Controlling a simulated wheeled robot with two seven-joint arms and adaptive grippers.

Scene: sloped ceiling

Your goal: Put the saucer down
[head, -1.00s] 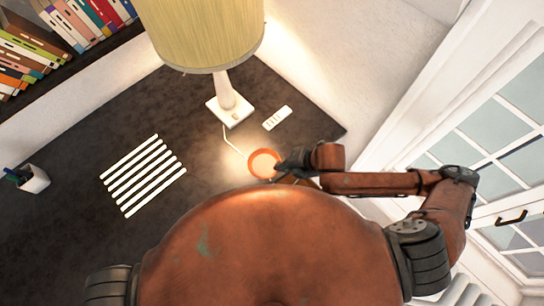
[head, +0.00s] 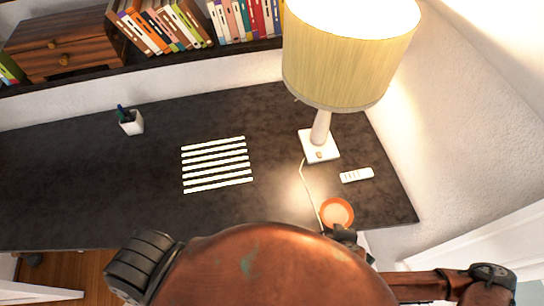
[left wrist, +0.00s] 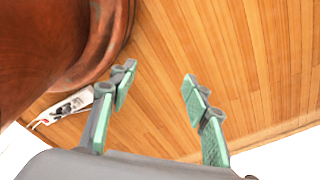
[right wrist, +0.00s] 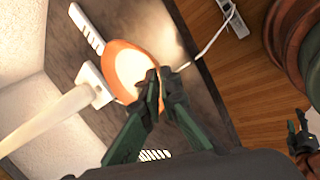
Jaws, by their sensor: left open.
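The orange saucer (head: 337,212) has a pale middle and is over the right part of the dark desk (head: 270,205), near its front edge. My right gripper (head: 345,234) is at the saucer's near rim. In the right wrist view its fingers (right wrist: 163,84) are closed together on the rim of the saucer (right wrist: 131,68). The saucer looks roughly level, close to the desktop; I cannot tell whether it touches. My left gripper (left wrist: 158,80) is open and empty above the wooden floor in the left wrist view; it is not in the head view.
A lamp (head: 320,147) with a yellow shade stands behind the saucer, its cord running beside the saucer. A white remote (head: 357,175) lies at the right. White strips (head: 217,164) lie mid-desk; a pen cup (head: 131,122) stands further left. The desk between strips and cup is clear.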

